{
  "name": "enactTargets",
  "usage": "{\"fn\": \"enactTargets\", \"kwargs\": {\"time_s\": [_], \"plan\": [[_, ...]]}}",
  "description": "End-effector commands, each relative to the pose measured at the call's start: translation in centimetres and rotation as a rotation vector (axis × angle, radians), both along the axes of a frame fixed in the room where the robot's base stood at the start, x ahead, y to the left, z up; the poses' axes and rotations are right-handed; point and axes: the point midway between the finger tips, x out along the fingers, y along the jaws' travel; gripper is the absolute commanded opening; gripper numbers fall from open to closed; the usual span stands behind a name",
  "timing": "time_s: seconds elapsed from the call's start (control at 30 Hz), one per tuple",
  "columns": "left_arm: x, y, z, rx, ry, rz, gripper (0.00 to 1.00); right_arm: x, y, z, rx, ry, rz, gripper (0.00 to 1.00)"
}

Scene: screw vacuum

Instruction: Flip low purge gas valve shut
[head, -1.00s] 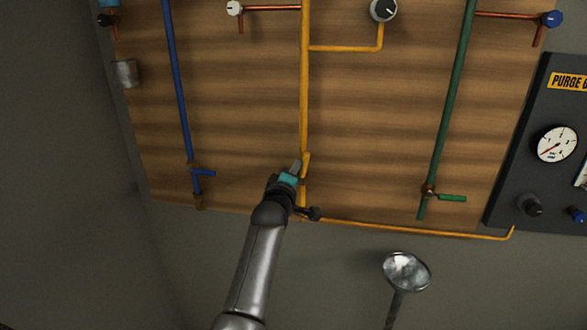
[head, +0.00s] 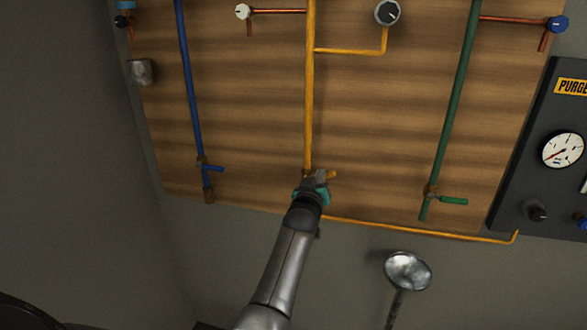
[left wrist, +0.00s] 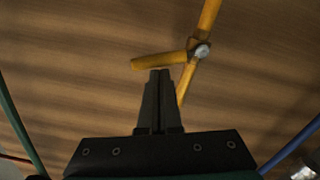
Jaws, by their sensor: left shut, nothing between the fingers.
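The low purge gas valve is on the lower part of the yellow pipe (head: 309,95). Its yellow handle (head: 331,174) points right, roughly crosswise to the pipe. In the left wrist view the handle (left wrist: 160,61) reaches left from a silver pivot (left wrist: 202,51) on the pipe. My left gripper (head: 317,178) is shut and empty at the handle, partly hiding the valve in the head view. In the left wrist view its fingertips (left wrist: 159,73) lie just below the handle; I cannot tell whether they touch it. My right gripper is not in view.
A blue pipe (head: 188,90) with a blue handle (head: 214,169) is to the left. A green pipe (head: 455,90) with a green handle (head: 454,201) is to the right. A dark gauge panel (head: 560,120) stands farther right, and a metal funnel (head: 408,271) is below the board.

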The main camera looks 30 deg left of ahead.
Motion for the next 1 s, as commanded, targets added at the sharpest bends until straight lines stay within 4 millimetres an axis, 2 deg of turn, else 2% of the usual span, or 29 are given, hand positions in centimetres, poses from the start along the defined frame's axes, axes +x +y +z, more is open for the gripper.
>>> {"fn": "enactTargets", "kwargs": {"time_s": [0.2, 0.5, 1.0], "plan": [[0.2, -0.6, -1.0, 0.161, 0.06, 0.0, 0.0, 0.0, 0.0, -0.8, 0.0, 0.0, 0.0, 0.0], [0.3, -1.0, -1.8, 0.302, 0.111, 0.0, 0.0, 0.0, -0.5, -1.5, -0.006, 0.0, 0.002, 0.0], [0.4, -1.1, -2.0, 0.351, 0.129, 0.001, 0.0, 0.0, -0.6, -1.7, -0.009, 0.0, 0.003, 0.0]]}}
